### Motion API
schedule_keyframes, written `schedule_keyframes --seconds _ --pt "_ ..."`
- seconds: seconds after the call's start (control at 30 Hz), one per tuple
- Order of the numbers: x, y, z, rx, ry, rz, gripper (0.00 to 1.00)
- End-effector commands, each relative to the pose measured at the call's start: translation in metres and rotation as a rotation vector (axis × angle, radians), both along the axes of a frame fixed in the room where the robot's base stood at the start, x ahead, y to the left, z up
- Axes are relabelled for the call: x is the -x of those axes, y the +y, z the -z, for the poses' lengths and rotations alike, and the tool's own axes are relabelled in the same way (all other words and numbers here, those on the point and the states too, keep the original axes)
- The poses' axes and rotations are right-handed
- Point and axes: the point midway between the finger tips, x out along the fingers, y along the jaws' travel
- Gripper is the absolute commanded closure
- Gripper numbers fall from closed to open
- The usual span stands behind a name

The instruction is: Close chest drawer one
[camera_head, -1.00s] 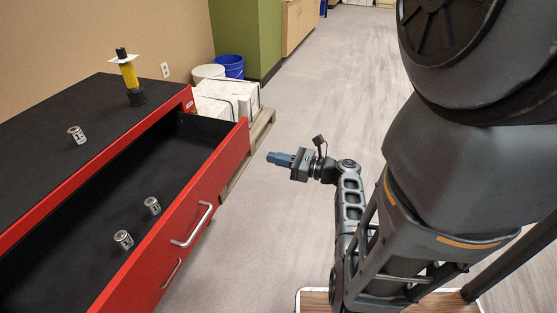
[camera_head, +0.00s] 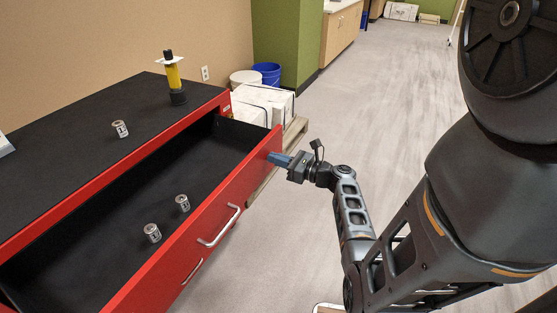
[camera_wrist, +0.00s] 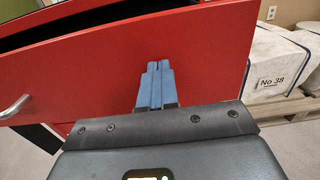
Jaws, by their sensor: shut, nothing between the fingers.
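The red chest (camera_head: 62,208) stands at the left in the head view, with its top drawer pulled well out. The drawer's red front (camera_head: 190,232) has a silver handle (camera_head: 219,226). Two small labelled cans (camera_head: 152,233) (camera_head: 182,203) stand inside on the black drawer floor. My gripper (camera_head: 278,158) is shut and empty, its blue fingers at the outer face of the drawer front near its far end. In the wrist view the fingers (camera_wrist: 156,82) point at the red face (camera_wrist: 205,50); I cannot tell whether they touch. The handle (camera_wrist: 14,106) shows at the left edge.
On the chest's black top are a can (camera_head: 120,129) and a yellow and black tool (camera_head: 174,80). White wrapped blocks (camera_head: 262,104) on a pallet (camera_head: 294,132) stand beyond the chest, with a blue bucket (camera_head: 267,73) behind.

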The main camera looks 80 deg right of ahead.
Motion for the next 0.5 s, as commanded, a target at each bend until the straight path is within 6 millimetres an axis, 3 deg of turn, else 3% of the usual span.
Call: schedule_keyframes --seconds 0.27,0.5 --pt "-0.010 -0.003 0.000 0.001 -0.001 -0.003 1.00" --pt "-0.053 -0.014 0.000 0.002 -0.001 -0.006 1.00"
